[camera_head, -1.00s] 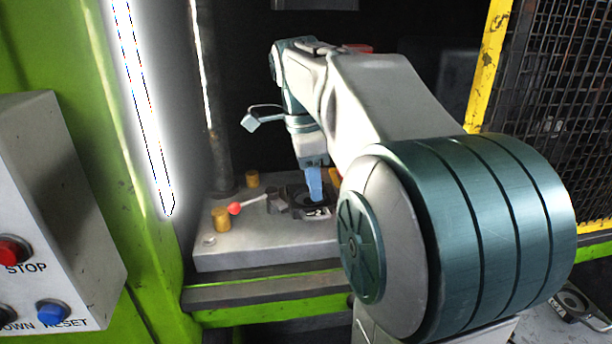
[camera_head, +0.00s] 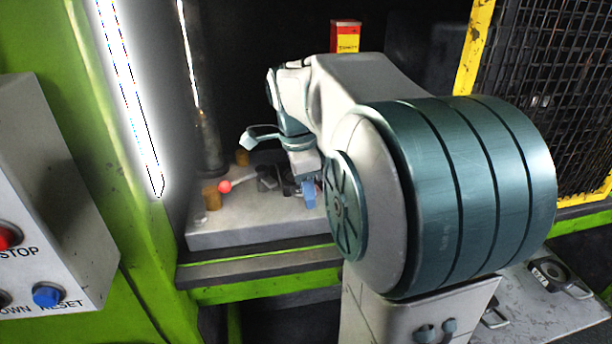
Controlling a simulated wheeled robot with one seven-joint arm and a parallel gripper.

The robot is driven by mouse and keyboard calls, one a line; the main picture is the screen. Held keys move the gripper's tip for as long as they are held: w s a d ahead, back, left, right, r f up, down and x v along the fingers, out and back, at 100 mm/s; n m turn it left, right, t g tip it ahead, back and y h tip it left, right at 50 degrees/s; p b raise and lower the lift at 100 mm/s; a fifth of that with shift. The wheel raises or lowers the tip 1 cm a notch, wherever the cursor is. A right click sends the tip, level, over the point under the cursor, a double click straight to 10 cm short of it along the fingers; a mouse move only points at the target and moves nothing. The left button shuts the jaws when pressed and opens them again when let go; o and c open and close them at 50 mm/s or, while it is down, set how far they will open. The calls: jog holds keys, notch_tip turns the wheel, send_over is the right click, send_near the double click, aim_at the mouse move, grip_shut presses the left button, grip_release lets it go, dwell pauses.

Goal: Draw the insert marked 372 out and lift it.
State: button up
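My gripper (camera_head: 309,193), with blue fingers, is low over the grey die bed (camera_head: 235,228) inside the press, pointing down. Dark metal parts (camera_head: 284,187) sit on the bed just left of the fingers. My arm covers much of the spot where an insert with a pale label showed earlier, and I cannot read the marking 372 there. Whether the fingers are open or shut on anything cannot be made out. A lever with a red ball knob (camera_head: 224,187) lies to the left of the dark parts.
Brass-coloured posts (camera_head: 211,198) and a dark column (camera_head: 208,145) stand at the bed's left. Another dark marked piece (camera_head: 551,272) lies on a grey surface at lower right, its marking unclear. A yellow-framed mesh guard (camera_head: 545,105) closes the right side. A STOP box (camera_head: 45,200) is at left.

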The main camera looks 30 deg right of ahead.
grip_shut()
dwell(1.5)
